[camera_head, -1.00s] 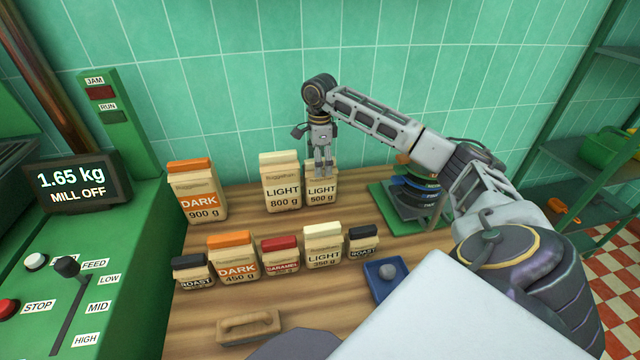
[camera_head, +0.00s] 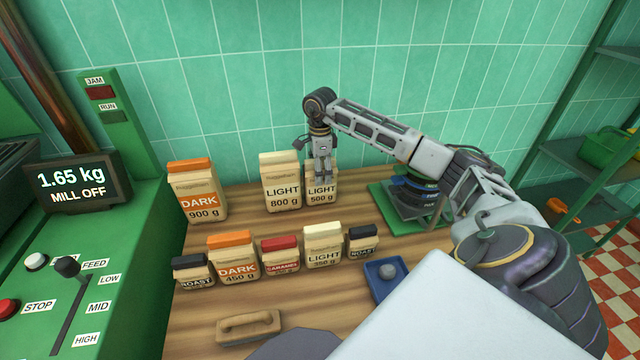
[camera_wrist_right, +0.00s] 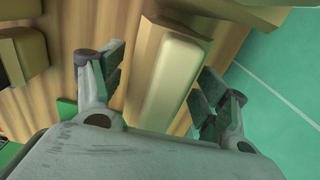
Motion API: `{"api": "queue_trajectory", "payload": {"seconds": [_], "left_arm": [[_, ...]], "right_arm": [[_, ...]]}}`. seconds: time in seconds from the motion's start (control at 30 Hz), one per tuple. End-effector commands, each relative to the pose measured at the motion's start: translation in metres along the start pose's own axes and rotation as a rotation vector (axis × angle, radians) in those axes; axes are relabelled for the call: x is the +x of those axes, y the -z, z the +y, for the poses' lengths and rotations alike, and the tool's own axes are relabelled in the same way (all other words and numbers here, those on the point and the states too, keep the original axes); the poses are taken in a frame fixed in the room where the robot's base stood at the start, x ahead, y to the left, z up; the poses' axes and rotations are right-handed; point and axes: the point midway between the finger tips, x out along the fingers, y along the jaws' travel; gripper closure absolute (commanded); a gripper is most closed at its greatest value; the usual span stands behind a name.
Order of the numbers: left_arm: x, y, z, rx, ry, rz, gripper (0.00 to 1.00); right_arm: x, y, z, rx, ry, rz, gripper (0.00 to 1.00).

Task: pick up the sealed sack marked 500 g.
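The sack marked LIGHT 500 g (camera_head: 322,197) stands upright on the wooden counter, to the right of the LIGHT 800 g sack. My right gripper (camera_head: 322,178) is directly above and around its top, pointing down and hiding part of its upper half. In the right wrist view the pale top of the 500 g sack (camera_wrist_right: 165,80) lies between the two spread fingers of the right gripper (camera_wrist_right: 165,88). Gaps show between the fingers and the sack, so the gripper is open. My left gripper is not in view.
The LIGHT 800 g sack (camera_head: 282,186) stands close on the left, DARK 900 g (camera_head: 197,195) further left. Smaller sacks, including DARK 450 g (camera_head: 233,260), form a front row. A green stand with dark discs (camera_head: 418,198) is to the right. The tiled wall (camera_head: 230,80) is behind.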

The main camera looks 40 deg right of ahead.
Motion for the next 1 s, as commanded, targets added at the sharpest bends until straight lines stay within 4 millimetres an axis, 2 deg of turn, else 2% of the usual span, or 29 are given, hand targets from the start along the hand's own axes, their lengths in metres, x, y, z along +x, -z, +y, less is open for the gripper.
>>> {"api": "queue_trajectory", "payload": {"seconds": [0.07, 0.5, 1.0], "left_arm": [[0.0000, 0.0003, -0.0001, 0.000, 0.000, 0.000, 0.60], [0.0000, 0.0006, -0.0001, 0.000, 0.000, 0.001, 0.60], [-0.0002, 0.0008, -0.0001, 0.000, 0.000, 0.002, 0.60]], "right_arm": [[0.0000, 0.0000, 0.0000, 0.000, 0.000, 0.000, 0.42], [-0.0001, 0.0000, 0.0000, 0.000, 0.000, 0.000, 0.98], [-0.0067, -0.0001, -0.0007, 0.000, 0.003, -0.001, 1.00]]}}
